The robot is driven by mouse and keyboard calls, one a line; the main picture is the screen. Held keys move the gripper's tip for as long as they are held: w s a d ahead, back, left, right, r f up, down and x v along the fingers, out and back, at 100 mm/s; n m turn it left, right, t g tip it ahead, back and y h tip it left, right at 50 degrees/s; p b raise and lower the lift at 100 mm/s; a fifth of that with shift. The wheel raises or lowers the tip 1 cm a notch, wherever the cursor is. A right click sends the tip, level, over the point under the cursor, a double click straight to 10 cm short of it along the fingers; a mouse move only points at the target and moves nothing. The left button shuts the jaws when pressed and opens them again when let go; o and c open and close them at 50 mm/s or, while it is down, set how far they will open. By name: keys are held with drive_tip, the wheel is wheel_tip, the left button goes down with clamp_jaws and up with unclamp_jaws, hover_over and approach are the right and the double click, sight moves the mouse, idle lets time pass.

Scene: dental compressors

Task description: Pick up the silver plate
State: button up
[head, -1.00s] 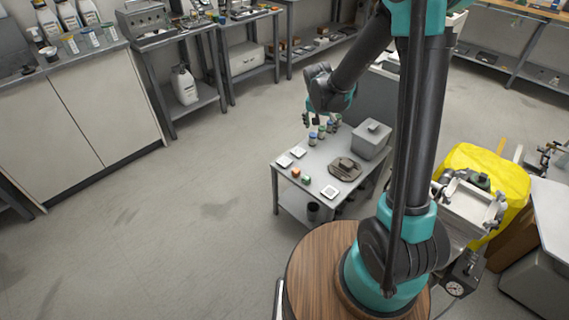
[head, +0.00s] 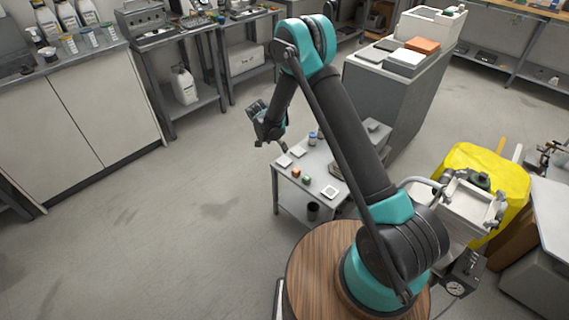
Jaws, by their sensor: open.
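A small grey table (head: 318,172) holds several small flat square pieces. One pale plate (head: 284,161) lies near its left corner, another pale plate (head: 298,151) lies just behind it, and a white-edged square with a greyer middle (head: 330,192) lies near the front edge. I cannot tell which one is the silver plate. My gripper (head: 271,144) is open and empty, above and beyond the table's left corner, apart from the plates. My arm hides part of the table's right side.
An orange block (head: 295,173) and a green block (head: 306,180) sit between the plates. A blue-and-white jar (head: 312,138) stands at the back. A grey box (head: 376,131) is partly hidden by my arm. A grey cabinet (head: 375,90) stands behind. The floor to the left is clear.

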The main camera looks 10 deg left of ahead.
sight(285, 160)
drive_tip(key=x, duration=1.3)
drive_tip(key=shift+f, duration=0.35)
drive_tip(key=shift+d, duration=0.1)
drive_tip(key=shift+c, duration=0.4)
drive_tip(key=c, duration=1.3)
drive_tip(key=shift+r, duration=0.1)
